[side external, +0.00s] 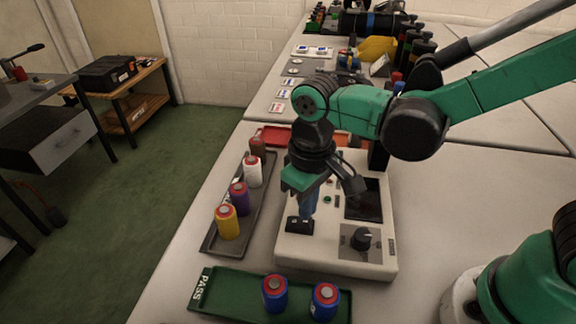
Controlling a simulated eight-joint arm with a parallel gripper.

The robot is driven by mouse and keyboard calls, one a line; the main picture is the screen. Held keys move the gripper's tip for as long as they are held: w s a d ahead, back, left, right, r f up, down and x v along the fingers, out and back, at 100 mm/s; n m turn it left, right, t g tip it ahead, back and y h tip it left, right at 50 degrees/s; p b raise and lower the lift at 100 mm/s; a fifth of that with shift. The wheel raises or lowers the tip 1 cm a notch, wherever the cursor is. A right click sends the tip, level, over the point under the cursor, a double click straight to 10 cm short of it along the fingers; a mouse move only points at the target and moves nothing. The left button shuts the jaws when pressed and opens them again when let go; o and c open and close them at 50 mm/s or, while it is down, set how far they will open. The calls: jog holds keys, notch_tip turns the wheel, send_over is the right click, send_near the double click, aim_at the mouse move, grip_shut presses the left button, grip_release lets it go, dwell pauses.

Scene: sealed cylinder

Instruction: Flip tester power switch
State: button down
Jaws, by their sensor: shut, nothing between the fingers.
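The tester (325,254) is a pale box on the white table. It has a dark screen (364,206), a black knob (361,239) on a grey plate and a black rocker-like switch (298,225) at its front left. My gripper (308,212) points down over the tester, shut and empty, with its tips just behind the switch. I cannot tell whether the tips touch the switch or panel. My wrist hides the tester's back left part.
A green PASS tray (236,293) with two blue cells stands in front. A dark tray (211,239) with several coloured cells, including a yellow one (228,222), lies left. A red tray (274,134) is behind. Cards and tools crowd the far table.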

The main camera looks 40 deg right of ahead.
jog(key=shift+f, duration=1)
dwell(0.3)
jog(key=shift+r, duration=3.55)
jog(key=shift+d, duration=0.1)
jog(key=d+r+m+t, duration=0.1)
jog(key=d+m+t, duration=0.2)
jog(key=d+t, duration=0.4)
jog(key=d, duration=0.5)
jog(key=shift+s+r, duration=0.3)
jog(key=shift+s, duration=0.1)
